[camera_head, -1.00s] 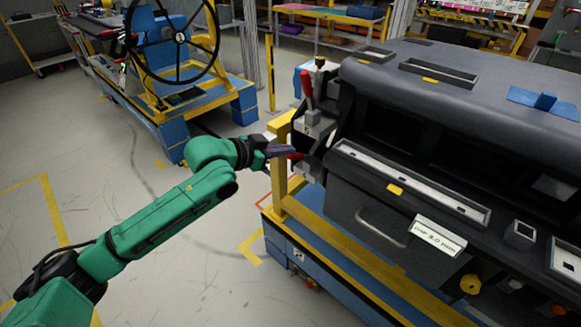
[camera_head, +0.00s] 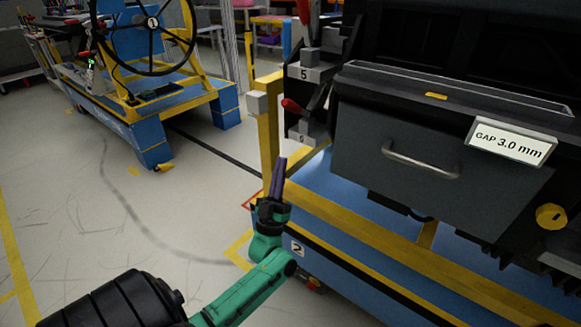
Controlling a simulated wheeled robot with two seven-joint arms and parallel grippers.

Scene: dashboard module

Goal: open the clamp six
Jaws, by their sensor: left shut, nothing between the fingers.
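Clamp six (camera_head: 300,129) is a small black and grey clamp on the left side of the dashboard module, with the label 6 under it. Its red-tipped handle (camera_head: 291,105) sticks out to the left. Clamp five (camera_head: 311,68) stands above it, with its red handle (camera_head: 304,10) pointing up. My left gripper (camera_head: 280,163) is below clamp six and slightly left of it, fingers pointing up. It is shut and empty, apart from the handle. My right gripper is not in view.
The dashboard module (camera_head: 400,150) has a drawer handle and a gap sign (camera_head: 511,143). A yellow post (camera_head: 267,135) stands left of the clamps, on a blue and yellow base. A steering wheel stand (camera_head: 152,75) is at the left. The floor between is clear.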

